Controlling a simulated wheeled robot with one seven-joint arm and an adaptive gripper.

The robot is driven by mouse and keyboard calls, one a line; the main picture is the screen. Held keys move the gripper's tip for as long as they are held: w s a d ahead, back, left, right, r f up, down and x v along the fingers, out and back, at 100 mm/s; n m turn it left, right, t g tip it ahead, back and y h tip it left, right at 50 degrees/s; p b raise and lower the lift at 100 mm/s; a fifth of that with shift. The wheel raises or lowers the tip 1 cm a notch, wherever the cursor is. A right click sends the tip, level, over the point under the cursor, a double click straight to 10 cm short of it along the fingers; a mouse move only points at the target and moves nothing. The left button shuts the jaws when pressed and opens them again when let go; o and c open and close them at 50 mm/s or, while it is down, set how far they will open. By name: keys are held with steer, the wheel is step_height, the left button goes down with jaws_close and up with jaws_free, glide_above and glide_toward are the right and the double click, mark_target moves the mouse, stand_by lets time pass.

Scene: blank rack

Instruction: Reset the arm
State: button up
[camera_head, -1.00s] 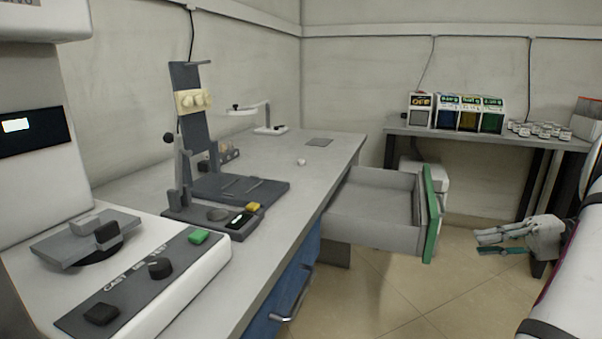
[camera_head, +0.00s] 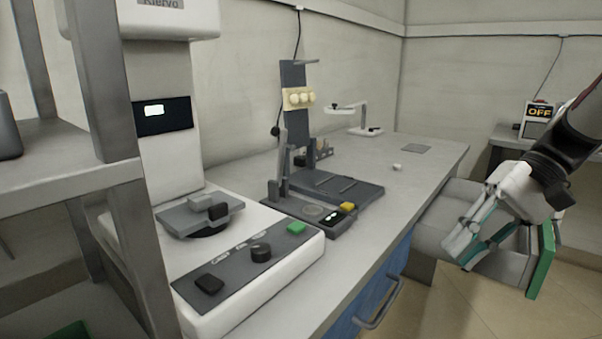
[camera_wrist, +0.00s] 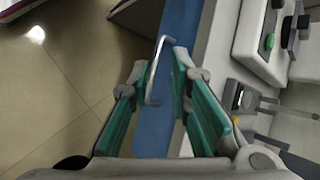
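In the wrist view my gripper (camera_wrist: 162,100) is open too. Beyond the fingers there is the blue cabinet front (camera_wrist: 152,137) with its metal handle (camera_wrist: 155,70). The fingers look apart from the handle, though the distance is hard to tell.
The grey bench (camera_head: 345,262) carries a white machine with knobs (camera_head: 262,252) and a dark stand (camera_head: 335,187). A grey metal rack (camera_head: 112,100) stands close at the left. A side table (camera_head: 503,139) is at the back right. Tiled floor (camera_wrist: 55,105) is clear beside the cabinet.

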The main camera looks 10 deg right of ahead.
steer(key=s+a+n+g+h, duration=0.2)
steer(key=s+a+h, duration=0.2)
steer(key=s+a, duration=0.6)
steer(key=s+a+f+n+t+h, duration=0.25)
steer(key=s+a+f+h, duration=0.2)
steer(key=s, duration=0.45)
step_height(320, 180, up, 34)
steer(key=n+t+p, duration=0.1)
steer(key=t+p, duration=0.2)
steer(key=p, duration=3)
steer(key=shift+w, duration=0.3)
